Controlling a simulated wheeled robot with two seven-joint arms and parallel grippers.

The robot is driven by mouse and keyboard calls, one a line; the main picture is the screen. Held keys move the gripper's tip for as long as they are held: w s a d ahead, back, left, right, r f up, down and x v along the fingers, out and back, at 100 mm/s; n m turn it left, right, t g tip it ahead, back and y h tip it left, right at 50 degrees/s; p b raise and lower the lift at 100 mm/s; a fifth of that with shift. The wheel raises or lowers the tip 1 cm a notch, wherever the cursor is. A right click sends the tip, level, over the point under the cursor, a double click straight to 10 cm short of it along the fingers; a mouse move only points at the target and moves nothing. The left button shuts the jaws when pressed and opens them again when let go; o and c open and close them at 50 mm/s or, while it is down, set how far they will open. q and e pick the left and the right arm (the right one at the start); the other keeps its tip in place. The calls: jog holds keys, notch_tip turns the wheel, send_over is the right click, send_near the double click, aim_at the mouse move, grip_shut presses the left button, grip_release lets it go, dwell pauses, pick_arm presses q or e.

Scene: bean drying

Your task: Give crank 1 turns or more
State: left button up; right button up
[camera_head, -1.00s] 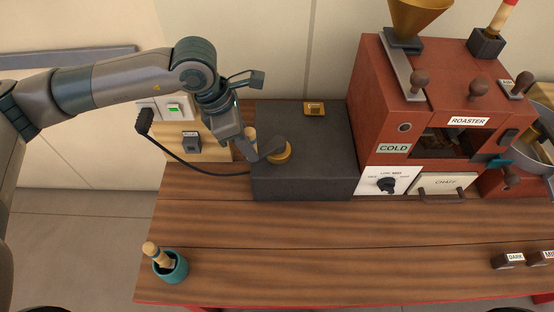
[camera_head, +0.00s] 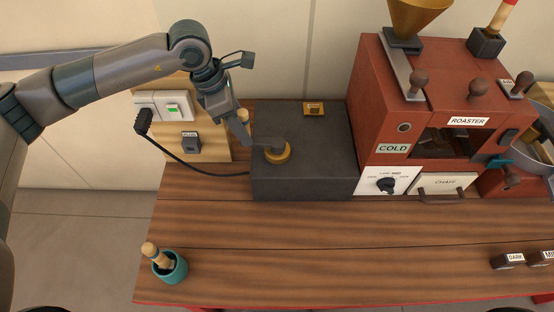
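The crank (camera_head: 268,144) sits on top of a dark grey box, with a round brass hub (camera_head: 277,154) and a grey arm pointing left. Its light wooden handle (camera_head: 243,115) stands up at the arm's outer end, partly hidden by my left gripper. My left gripper (camera_head: 241,134) reaches down from the left at this handle and appears shut on it; the fingertips are small and partly hidden. My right gripper is not in view.
The dark box (camera_head: 310,180) stands beside the red roaster (camera_head: 372,110). A black cable (camera_head: 190,168) runs to the box from a wooden panel (camera_head: 215,145) with switches. A teal cup (camera_head: 177,268) stands at the front left. The front middle of the table is clear.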

pick_arm(q)
jog(key=shift+w+a+r, duration=0.1)
jog(key=shift+r, duration=0.55)
jog(key=shift+p+v, duration=0.65)
jog(key=shift+v, duration=2.15)
jog(key=shift+a+r, duration=0.1)
